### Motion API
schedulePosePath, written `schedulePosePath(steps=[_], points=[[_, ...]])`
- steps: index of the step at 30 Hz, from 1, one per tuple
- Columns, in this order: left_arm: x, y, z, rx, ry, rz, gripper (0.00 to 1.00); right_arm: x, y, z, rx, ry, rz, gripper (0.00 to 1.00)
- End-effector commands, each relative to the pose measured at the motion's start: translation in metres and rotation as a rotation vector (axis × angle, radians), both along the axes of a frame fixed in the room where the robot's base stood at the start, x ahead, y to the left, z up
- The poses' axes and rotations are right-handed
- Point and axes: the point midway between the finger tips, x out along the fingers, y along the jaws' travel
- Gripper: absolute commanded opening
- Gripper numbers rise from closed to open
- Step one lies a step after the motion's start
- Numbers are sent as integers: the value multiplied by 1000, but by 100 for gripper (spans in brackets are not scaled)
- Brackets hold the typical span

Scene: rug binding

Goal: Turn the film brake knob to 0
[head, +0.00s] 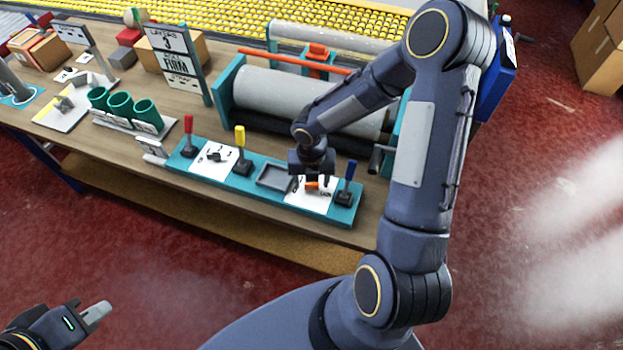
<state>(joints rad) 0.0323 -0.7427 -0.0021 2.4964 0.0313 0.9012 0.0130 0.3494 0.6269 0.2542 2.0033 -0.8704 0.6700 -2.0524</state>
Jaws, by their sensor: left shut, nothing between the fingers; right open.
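A teal control panel (258,187) lies along the front of the bench, with two white dial plates on it. The right plate (307,201) carries an orange knob (311,186). The left plate carries a dark knob (213,157). The dial marks are too small to read, so I cannot tell which knob is the film brake. My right gripper (318,182) is open, pointing down right at the orange knob, which it partly hides; contact cannot be made out. My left gripper (97,313) is shut and empty at the lower left, away from the bench.
Red (188,127), yellow (240,137) and blue levers (349,174) stand up from the panel; the blue one is close to my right gripper. A shallow grey tray (275,177) sits between the plates. Behind is a large roller (290,98). Green cups (120,105) and a sign post stand left.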

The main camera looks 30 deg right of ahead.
Motion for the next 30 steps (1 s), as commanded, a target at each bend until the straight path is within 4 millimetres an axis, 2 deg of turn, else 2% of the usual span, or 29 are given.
schedulePosePath(steps=[9, 13, 18, 30], points=[[0, 0, 2, 0, 0, 0, 0, 1, 0, 52, 0, -7, -1, 58], [0, 0, 1, 0, 0, 0, 0, 1, -1, 67, -2, -5, -1, 58], [0, 0, 1, 0, 0, 0, 0, 1, 0, 75, 0, -4, 1, 58], [0, 0, 2, 0, 0, 0, 0, 1, 0, 75, 0, -2, 1, 58]])
